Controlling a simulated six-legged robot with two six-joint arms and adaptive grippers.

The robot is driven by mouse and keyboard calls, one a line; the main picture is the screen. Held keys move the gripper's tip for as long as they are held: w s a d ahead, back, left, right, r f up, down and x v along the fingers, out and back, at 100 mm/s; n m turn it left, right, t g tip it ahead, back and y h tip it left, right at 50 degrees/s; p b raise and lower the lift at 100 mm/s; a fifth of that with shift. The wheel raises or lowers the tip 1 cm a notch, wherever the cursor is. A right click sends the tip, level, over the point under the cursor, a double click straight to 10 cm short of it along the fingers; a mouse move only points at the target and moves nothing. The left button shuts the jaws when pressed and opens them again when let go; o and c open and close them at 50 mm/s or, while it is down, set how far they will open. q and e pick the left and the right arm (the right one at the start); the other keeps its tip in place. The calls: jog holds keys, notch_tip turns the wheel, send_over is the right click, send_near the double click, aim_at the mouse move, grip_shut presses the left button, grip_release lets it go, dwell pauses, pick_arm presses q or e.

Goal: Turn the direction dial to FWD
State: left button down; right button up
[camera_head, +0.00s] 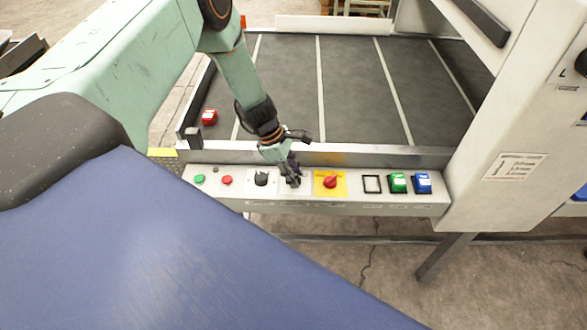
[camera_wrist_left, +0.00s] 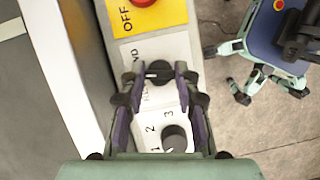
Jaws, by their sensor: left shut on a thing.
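The direction dial (camera_wrist_left: 158,72) is a black knob on the pale control panel (camera_wrist_left: 176,45). In the left wrist view it sits between the fingertips of my left gripper (camera_wrist_left: 158,80), which is shut on it. A white mark on the knob faces left, beside partly covered lettering; the letters "WD" partly show next to it. I cannot tell for sure which label the mark points to. My right gripper is not in view.
A black numbered dial (camera_head: 261,179) is just left of the gripper; a red knob on a yellow plate (camera_head: 330,182) is just right. Green (camera_head: 199,179) and red (camera_head: 227,180) buttons sit further left, green (camera_head: 397,183) and blue (camera_head: 422,183) switches further right. A dark conveyor (camera_head: 345,95) lies behind.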

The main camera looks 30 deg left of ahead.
pick_arm(q)
jog(key=m+g, duration=0.1)
jog(key=m, duration=0.1)
jog(key=shift+w+m+b, duration=0.15)
jog(key=shift+m+b, duration=0.25)
jog(key=shift+m+g+b, duration=0.6)
jog(key=shift+m+b, duration=0.15)
jog(key=shift+m, duration=0.75)
jog(key=c, duration=1)
grip_release()
jog(key=v, duration=1.2)
jog(key=shift+w+a, duration=0.1)
jog(key=shift+a, duration=0.05)
